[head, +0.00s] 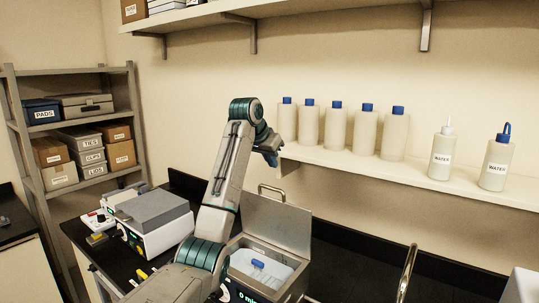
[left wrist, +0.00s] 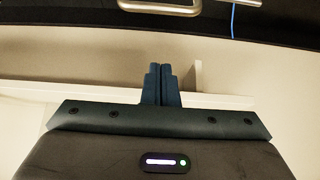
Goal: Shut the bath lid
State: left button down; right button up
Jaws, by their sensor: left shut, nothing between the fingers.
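The bath (head: 283,284) is a grey box with a green display on its front. Its grey lid (head: 280,222) stands raised at the back, with a metal handle (head: 271,188) on its top edge. In the open bath a blue-capped bottle (head: 258,265) shows, partly hidden by my left arm. My left gripper (head: 273,159) is above the lid handle, apart from it, near the wall shelf's left end. In the left wrist view its fingers (left wrist: 161,70) are shut together and empty, and the handle (left wrist: 160,8) shows at the top edge. My right gripper is not in view.
A white instrument with a grey cover (head: 150,208) stands left of the bath. The wall shelf (head: 375,168) with several bottles runs right of my left gripper. A curved metal tube (head: 408,272) rises at the right. A storage rack (head: 40,130) stands far left.

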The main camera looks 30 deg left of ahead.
pick_arm(q)
notch_tip(320, 180, down, 6)
jog(key=p, duration=0.5)
jog(key=shift+s+a, duration=0.1)
jog(key=shift+s, duration=0.05)
jog(key=shift+f, duration=0.15)
